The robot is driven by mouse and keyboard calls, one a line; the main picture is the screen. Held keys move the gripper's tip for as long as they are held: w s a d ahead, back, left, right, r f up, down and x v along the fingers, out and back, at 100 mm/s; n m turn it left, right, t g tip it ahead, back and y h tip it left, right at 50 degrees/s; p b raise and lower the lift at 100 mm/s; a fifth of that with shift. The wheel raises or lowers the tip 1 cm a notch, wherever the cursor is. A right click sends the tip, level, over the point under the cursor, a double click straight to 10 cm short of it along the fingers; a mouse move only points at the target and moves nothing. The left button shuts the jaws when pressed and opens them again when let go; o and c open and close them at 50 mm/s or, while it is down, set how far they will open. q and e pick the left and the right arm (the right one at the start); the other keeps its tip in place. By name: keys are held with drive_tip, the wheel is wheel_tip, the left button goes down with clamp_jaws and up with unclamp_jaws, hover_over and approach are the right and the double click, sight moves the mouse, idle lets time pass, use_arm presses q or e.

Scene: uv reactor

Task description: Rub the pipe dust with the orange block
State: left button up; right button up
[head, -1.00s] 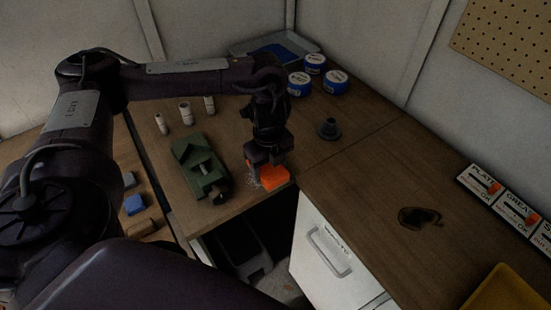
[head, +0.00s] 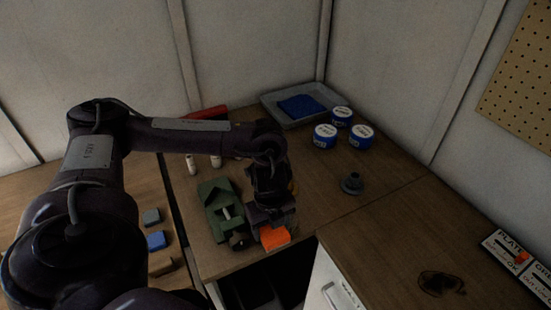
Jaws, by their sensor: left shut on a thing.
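The orange block (head: 274,237) is held in my left gripper (head: 270,222), whose jaws are shut on it. It sits low at the front edge of the wooden bench, just right of the green vise (head: 225,210) and close to the vise's dark round end. I cannot tell whether the block touches the bench top. The pipe dust is not clearly visible; the gripper and block may cover it. Two short whitish pipe pieces (head: 192,163) (head: 215,160) stand behind the vise, partly near my arm. My right gripper is out of view.
A grey tray with a blue cloth (head: 300,106) lies at the back. Several blue-and-white tins (head: 325,136) stand near it. A dark grey flanged part (head: 352,184) stands right of the gripper. Small blocks (head: 156,240) lie at left. A dark stain (head: 441,284) marks the right bench.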

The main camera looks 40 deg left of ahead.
sight(297, 223)
use_arm(q)
drive_tip(key=shift+s+f, duration=0.15)
drive_tip(key=shift+s, duration=0.1)
drive_tip(key=shift+w+d, duration=0.3)
drive_tip(key=shift+w, duration=0.5)
drive_tip(key=shift+w+d, duration=0.2)
drive_tip(key=shift+w, duration=0.3)
drive_tip(key=shift+w+d, duration=0.2)
drive_tip(key=shift+w, duration=0.3)
drive_tip(key=shift+w+d+r, duration=0.1)
drive_tip(key=shift+w+d, duration=0.15)
drive_tip(key=shift+w, duration=0.45)
drive_tip(key=shift+w+d+r, duration=0.1)
drive_tip(key=shift+w+d, duration=0.2)
drive_tip(key=shift+w, duration=0.35)
drive_tip(key=shift+w+d, duration=0.25)
drive_tip(key=shift+w, duration=0.45)
drive_tip(key=shift+r+p, duration=0.1)
drive_tip(key=shift+p, duration=0.2)
wheel_tip(297, 223, up, 6)
drive_tip(key=p, duration=0.6)
drive_tip(key=shift+p, duration=0.35)
